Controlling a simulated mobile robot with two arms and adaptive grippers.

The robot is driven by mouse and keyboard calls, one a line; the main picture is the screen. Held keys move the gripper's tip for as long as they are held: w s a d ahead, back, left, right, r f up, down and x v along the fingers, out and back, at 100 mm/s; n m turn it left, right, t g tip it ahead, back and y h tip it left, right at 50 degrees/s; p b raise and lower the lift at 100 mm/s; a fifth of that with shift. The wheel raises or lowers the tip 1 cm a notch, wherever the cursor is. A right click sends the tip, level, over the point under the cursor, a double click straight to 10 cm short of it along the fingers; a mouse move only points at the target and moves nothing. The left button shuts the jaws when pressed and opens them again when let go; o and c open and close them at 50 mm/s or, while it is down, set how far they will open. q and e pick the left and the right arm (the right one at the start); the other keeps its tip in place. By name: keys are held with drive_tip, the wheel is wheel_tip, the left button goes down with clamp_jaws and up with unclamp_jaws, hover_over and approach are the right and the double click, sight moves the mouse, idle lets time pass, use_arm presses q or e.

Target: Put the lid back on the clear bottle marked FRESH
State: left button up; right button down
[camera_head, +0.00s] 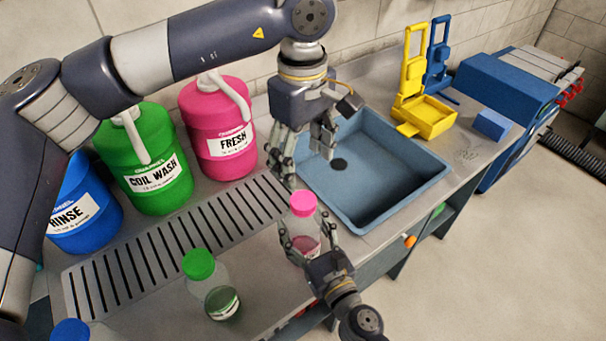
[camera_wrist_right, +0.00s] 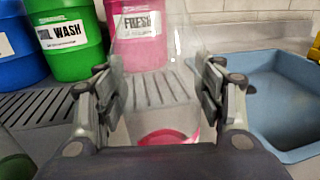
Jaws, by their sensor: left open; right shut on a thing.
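A small clear bottle (camera_head: 301,226) with some pink liquid low inside stands near the counter's front edge, below the sink's left corner. The pink lid (camera_head: 303,203) shows at its top; I cannot tell whether it is seated. My right gripper (camera_head: 303,243) is shut around the bottle's body from the front. In the right wrist view the clear bottle (camera_wrist_right: 160,65) is between its two fingers, and its top is out of frame. The bottle's marking is not readable. My left gripper (camera_head: 306,157) is open and empty, above and behind the lid, fingers pointing down.
A green-lidded bottle (camera_head: 216,285) stands to the left, and a blue lid (camera_head: 70,330) shows at the bottom edge. Large pink FRESH (camera_head: 215,120), green COIL WASH (camera_head: 140,165) and blue RINSE (camera_head: 80,215) jugs line the back. The blue sink (camera_head: 400,205) is to the right.

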use_arm(q)
drive_tip(key=shift+r, duration=0.85)
use_arm(e)
drive_tip(key=shift+c, duration=1.7)
unclamp_jaws()
drive_tip(key=shift+s, duration=0.1)
drive_tip(key=v, duration=1.1)
drive_tip(key=shift+s+d, duration=0.25)
drive_tip(key=shift+s, duration=0.1)
